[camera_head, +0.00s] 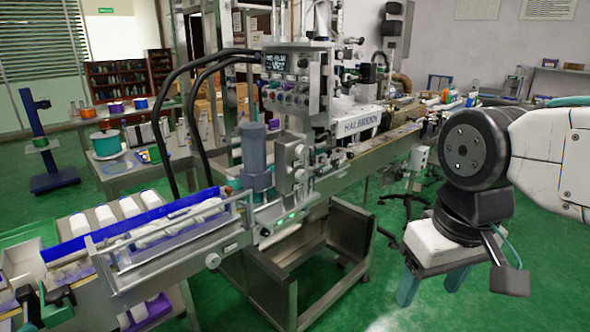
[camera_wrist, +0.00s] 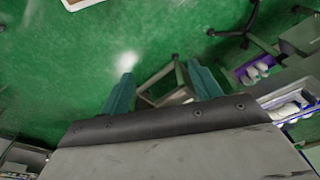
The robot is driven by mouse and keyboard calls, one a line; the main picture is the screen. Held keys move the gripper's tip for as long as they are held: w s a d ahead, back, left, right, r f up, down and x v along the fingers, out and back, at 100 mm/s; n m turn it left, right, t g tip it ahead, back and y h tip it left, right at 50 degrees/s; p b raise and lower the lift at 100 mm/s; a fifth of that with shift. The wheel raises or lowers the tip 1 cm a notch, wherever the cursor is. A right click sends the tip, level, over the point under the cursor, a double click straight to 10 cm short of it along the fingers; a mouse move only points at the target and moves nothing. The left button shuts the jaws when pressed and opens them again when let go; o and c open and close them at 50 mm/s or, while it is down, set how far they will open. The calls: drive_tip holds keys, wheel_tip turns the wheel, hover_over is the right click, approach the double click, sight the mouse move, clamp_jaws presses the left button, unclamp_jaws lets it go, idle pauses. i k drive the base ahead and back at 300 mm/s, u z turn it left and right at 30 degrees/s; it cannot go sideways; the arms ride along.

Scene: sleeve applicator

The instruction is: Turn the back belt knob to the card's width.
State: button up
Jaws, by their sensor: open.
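The sleeve applicator machine (camera_head: 355,124) stands in the middle of the head view, with a long conveyor (camera_head: 170,272) running from front left to back right. A round pale knob (camera_head: 212,261) sits on the conveyor's front side. I cannot tell which knob is the back belt knob, and no width card can be made out. My gripper (camera_head: 430,285) hangs at the right with its two teal fingers apart and pointing down. It is empty, over the green floor, well clear of the machine. The wrist view shows both fingers (camera_wrist: 163,88) apart with nothing between them.
A steel open-fronted stand (camera_head: 300,250) is under the machine, left of my gripper. A dark stool base (camera_head: 400,205) is on the floor behind. Green floor (camera_head: 370,305) is clear around my gripper.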

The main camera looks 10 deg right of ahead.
sight(301, 152)
drive_tip(key=z, duration=0.5)
drive_tip(key=k, duration=0.6)
drive_tip(key=z, duration=0.6)
drive_tip(key=i, duration=1.45)
drive_tip(key=u, duration=0.45)
